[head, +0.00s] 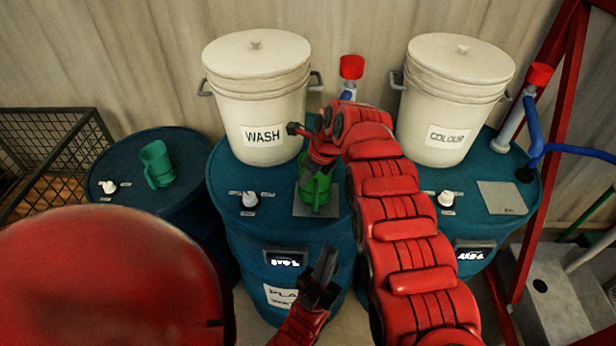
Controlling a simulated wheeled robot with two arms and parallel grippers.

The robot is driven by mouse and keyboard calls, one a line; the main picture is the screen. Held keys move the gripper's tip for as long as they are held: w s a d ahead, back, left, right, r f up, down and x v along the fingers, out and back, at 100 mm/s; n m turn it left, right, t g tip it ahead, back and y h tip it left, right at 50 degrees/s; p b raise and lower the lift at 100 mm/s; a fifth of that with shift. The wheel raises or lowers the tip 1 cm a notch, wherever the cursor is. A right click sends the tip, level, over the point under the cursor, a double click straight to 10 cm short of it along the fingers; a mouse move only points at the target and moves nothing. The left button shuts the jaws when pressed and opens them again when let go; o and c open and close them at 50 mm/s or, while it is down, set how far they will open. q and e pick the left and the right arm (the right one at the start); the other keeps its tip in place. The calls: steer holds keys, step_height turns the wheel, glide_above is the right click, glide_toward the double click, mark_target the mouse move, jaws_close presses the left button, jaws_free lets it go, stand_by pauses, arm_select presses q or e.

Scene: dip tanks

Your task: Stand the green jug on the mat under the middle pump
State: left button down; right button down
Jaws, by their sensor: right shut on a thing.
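The green jug (317,196) is upright at the middle drum, over the grey mat (300,209). I cannot tell whether its base touches the mat. My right gripper (318,160) is shut on the jug from above and behind. My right wrist and arm hide part of the jug and mat. The middle pump shows as a red cap (351,67) with a pale and blue body; its lower part is behind my arm. My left gripper (322,278) is low in front of the middle drum, apart from the jug; its jaw gap is unclear.
White buckets marked WASH (262,110) and COLOUR (445,110) stand at the back. Another red-capped pump (539,74) and grey mat (502,198) are at the right drum.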

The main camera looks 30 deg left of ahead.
steer(key=shift+w+d+f, duration=0.15)
steer(key=shift+w, duration=0.05)
steer(key=shift+w+f+b, duration=0.1)
steer(key=shift+f+b, duration=0.2)
steer(key=shift+b, duration=0.05)
steer(key=c, duration=1.4)
jaws_free()
steer(key=shift+r, duration=0.1)
steer(key=o, duration=0.4)
